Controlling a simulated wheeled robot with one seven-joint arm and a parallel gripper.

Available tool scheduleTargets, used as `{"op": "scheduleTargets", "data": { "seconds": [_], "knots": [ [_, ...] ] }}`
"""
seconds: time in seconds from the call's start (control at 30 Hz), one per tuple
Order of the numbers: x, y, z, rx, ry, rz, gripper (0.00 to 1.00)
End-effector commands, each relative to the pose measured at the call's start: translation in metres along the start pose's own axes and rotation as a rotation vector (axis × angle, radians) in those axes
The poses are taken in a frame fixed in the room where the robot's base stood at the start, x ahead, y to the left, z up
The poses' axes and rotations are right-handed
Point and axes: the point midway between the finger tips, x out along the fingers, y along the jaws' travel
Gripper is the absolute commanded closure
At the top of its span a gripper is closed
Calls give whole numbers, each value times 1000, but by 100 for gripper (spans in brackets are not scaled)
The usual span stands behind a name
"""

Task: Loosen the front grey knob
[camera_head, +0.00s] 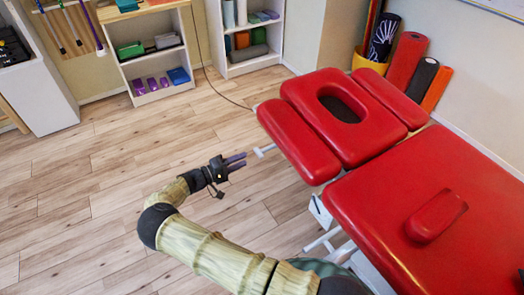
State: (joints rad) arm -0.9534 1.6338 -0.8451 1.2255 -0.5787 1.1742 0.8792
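My gripper (240,160) reaches in from the bottom of the head view, its dark fingers pointing right. The two fingers look apart, with nothing visible between them. A pale grey knob-like end (259,152) on a short rod sticks out from under the left side of the red treatment table's head section (297,140). My fingertips are just left of this end and appear apart from it in the picture; the depth between them is hard to judge. The underside of the head section is hidden.
The red main table top (450,200) fills the right, with a small red pad (437,215) on it. Pale grey bars (322,238) show below its near left edge. Shelves (155,52) stand at the back. The wooden floor (90,190) on the left is clear.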

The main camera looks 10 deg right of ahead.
Motion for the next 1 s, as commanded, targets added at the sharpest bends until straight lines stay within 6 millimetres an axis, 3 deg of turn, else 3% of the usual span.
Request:
{"op": "scheduleTargets", "data": {
  "seconds": [0.5,0.9,1.0],
  "knots": [
    [87,0,1,-1,-2,0,63],
    [97,0,0,0,1,0,63],
    [96,0,0,0,1,-1,80]
  ]
}}
